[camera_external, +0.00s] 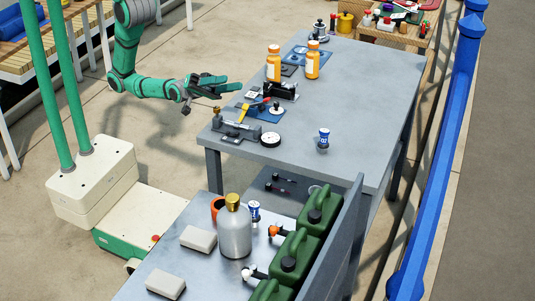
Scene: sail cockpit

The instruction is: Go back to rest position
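My gripper (234,82) is in the air at the left end of the grey table (370,80), in the external view. Its dark fingers point right and look spread, with nothing visible between them. My green arm bends down from the upper left and levels out to the gripper. A small black device (281,91), a yellow-handled tool (243,110) and a blue mat (270,113) are on the table beyond the fingertips.
Two orange bottles (273,65) (313,61), a grey vise-like tool (236,130), a white disc (270,139) and a small blue-white can (323,139) stand on the table. A nearer bench holds a silver bottle (235,235) and green canisters (318,215).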

